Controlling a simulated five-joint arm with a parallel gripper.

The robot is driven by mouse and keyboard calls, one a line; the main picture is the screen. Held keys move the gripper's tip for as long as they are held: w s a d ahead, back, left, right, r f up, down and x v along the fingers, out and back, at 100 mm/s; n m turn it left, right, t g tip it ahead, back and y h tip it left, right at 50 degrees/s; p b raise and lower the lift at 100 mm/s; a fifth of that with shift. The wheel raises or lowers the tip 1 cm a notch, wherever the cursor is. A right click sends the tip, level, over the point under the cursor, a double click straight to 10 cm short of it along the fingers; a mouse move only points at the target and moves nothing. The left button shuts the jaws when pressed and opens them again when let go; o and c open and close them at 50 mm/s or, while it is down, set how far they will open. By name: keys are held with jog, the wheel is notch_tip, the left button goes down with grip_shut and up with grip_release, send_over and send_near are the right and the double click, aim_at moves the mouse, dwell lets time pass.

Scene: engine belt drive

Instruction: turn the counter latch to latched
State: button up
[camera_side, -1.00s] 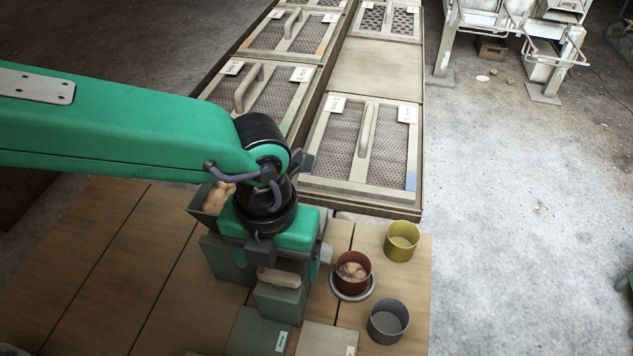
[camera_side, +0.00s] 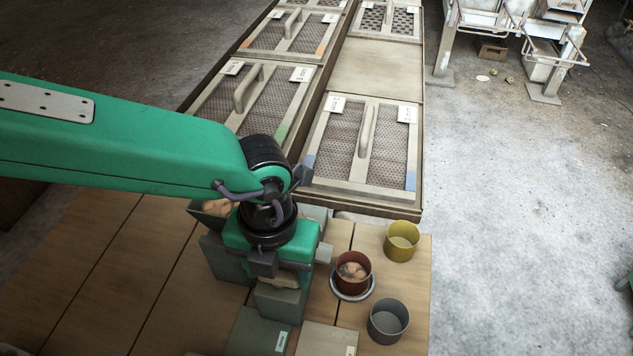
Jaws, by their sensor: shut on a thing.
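A pale wooden piece (camera_side: 283,282), which may be the counter latch, lies on top of a grey-green block (camera_side: 280,303) on the wooden counter (camera_side: 120,265). Only its near edge shows; my gripper covers the rest. My gripper (camera_side: 288,268) is low over the block, pointing down, and is shut on the pale piece as far as I can see. The fingertips are mostly hidden by the green gripper body. I cannot read from this view whether the latch is turned.
A dark red pot (camera_side: 352,272) on a grey saucer stands close to the right. A yellow pot (camera_side: 401,241) and a grey pot (camera_side: 388,321) stand near the right edge. An open bin (camera_side: 209,211) is behind the gripper. Framed mesh panels (camera_side: 362,150) lie beyond the counter.

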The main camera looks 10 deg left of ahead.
jog(key=shift+n, duration=0.5)
jog(key=n, duration=0.3)
jog(key=shift+n, duration=2.5)
jog(key=o, duration=1)
jog(key=shift+w+m, duration=0.1)
jog(key=shift+m, duration=0.3)
